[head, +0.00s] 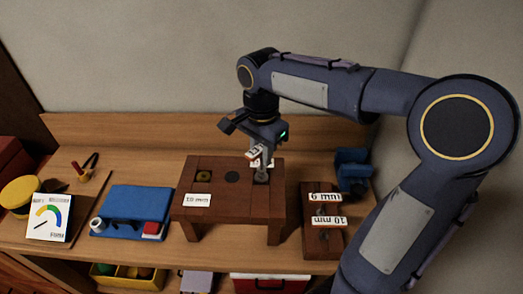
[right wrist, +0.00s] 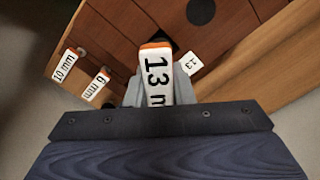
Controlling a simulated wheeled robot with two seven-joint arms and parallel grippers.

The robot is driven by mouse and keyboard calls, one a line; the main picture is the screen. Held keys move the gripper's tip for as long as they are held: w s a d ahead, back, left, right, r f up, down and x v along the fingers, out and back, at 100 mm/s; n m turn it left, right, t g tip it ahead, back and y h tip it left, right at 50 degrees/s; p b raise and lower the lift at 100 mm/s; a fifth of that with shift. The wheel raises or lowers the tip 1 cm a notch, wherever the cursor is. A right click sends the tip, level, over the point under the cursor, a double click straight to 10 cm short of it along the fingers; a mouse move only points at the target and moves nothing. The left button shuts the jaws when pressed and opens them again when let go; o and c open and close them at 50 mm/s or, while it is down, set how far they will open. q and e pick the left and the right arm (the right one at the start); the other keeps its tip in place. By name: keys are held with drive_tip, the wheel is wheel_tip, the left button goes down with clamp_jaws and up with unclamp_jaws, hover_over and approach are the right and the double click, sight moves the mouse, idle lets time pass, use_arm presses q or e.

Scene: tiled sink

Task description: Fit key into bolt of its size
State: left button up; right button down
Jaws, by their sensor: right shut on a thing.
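My right gripper (head: 260,160) is shut on a key with a white "13 mm" tag (right wrist: 157,75), just above the right side of a raised brown wooden stand (head: 233,215). The key's lower end is hidden by its tag and the fingers, so I cannot tell whether it touches the bolt below. A small "13" label (right wrist: 190,63) lies beside it. The stand's top has a dark round spot (head: 232,177) in the middle and a yellowish ringed bolt (head: 203,176) at the left, with a "10 mm" label (head: 197,200) in front. My left gripper is out of view.
A wooden rack (head: 322,246) to the right holds the tagged 6 mm (head: 326,197) and 10 mm (head: 316,222) keys. A blue vise (head: 352,168) stands behind it.

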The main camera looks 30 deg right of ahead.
drive_tip(key=shift+f, duration=0.5)
drive_tip(key=c, duration=1.2)
unclamp_jaws()
drive_tip(key=shift+o, duration=0.2)
drive_tip(key=shift+r, duration=0.15)
wheel_tip(320, 180, up, 8)
drive_tip(key=shift+f, duration=0.2)
